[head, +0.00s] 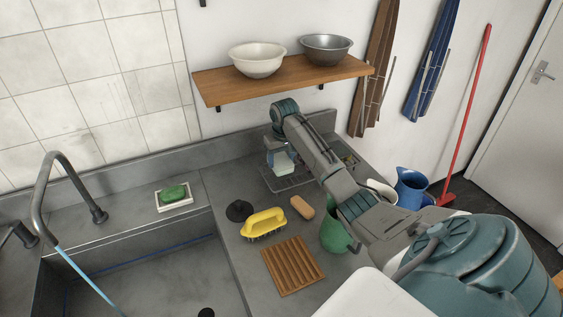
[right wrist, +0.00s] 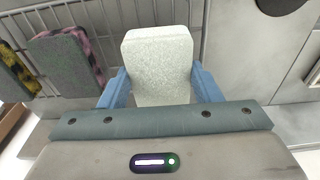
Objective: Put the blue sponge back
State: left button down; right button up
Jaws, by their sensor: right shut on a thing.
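My right gripper (head: 279,150) is shut on a pale block-shaped sponge (head: 284,163), held at or just above a wire rack (head: 286,182) on the counter by the wall. In the right wrist view the sponge (right wrist: 158,62) sits between the blue fingers; its visible face is speckled, pale greenish white rather than clearly blue. The wire rack (right wrist: 203,18) also shows there behind it. I cannot tell whether the sponge touches the rack. My left gripper is not in view.
A yellow brush (head: 264,223), tan block (head: 302,207), wooden slatted board (head: 292,266) and green jug (head: 334,235) are nearby. A shelf (head: 275,80) overhangs the back.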

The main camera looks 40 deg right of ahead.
aim_at(282, 161)
notch_tip(282, 161, down, 2)
jog(key=shift+f+p, duration=0.15)
jog(key=shift+p, duration=0.5)
jog(key=shift+f, duration=0.35)
jog(key=shift+s, duration=0.1)
jog(key=o, duration=0.9)
jog(key=shift+f, duration=0.1)
jog(key=r+b, duration=0.1)
jog(key=r, duration=0.2)
jog(key=r+b, duration=0.2)
jog(key=r, duration=0.2)
jog(key=s+r+b, duration=0.1)
jog(key=r, duration=0.2)
jog(key=shift+a+r, duration=0.2)
jog(key=shift+r, duration=0.2)
jog(key=shift+s+r, duration=0.1)
jog(key=shift+r, duration=0.55)
